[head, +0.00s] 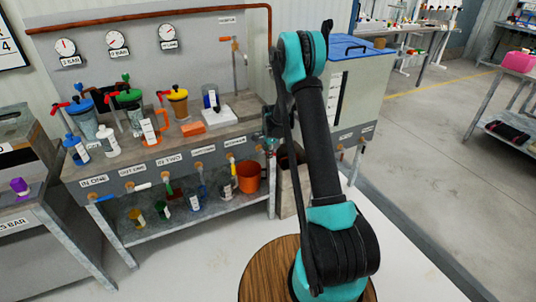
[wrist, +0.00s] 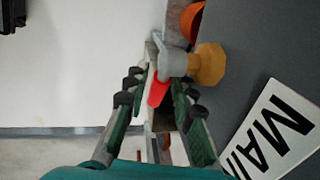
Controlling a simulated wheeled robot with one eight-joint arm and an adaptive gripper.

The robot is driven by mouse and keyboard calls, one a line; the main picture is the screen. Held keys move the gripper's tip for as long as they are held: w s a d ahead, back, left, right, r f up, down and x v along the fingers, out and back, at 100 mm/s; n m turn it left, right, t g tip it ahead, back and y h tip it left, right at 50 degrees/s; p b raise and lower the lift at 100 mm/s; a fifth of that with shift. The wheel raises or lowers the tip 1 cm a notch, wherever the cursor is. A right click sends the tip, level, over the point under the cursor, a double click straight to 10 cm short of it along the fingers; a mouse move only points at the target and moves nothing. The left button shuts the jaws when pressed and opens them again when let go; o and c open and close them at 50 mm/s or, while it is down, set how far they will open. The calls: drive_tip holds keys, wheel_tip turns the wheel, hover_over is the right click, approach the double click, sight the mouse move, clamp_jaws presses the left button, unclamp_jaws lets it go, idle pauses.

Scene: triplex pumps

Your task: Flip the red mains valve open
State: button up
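The mains valve shows in the wrist view, with a grey body (wrist: 172,60), a brass hexagonal fitting (wrist: 208,63) and a red lever (wrist: 158,92). A white label (wrist: 272,130) with partly cut-off black letters "MAIN" is beside it on the grey panel. My gripper (wrist: 160,84) is open, with one finger on each side of the red lever; I cannot tell whether either finger touches it. In the head view my gripper (head: 271,142) is small and dark at the right end of the pump bench, and the mains valve cannot be made out there.
The bench (head: 230,137) carries several pumps, jugs and labelled outlets close to the left of my gripper. An orange bucket (head: 248,177) is on its lower shelf. A grey tank with a blue lid (head: 355,47) stands behind my arm. The floor at right is open.

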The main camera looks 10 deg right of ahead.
clamp_jaws()
drive_tip(key=shift+h, duration=0.3)
idle(0.3)
drive_tip(key=shift+w+d+r+n+t+h, duration=0.1)
drive_tip(key=shift+r+t+h, duration=0.2)
drive_tip(key=shift+h, duration=0.55)
drive_tip(key=shift+s+d+r+n+t+h, duration=0.1)
drive_tip(key=shift+r+t+h, duration=0.25)
drive_tip(key=shift+h, duration=0.55)
drive_tip(key=shift+w+d+r+n+t+h, duration=0.1)
drive_tip(key=shift+r+t+h, duration=0.2)
drive_tip(key=shift+h, duration=0.55)
unclamp_jaws()
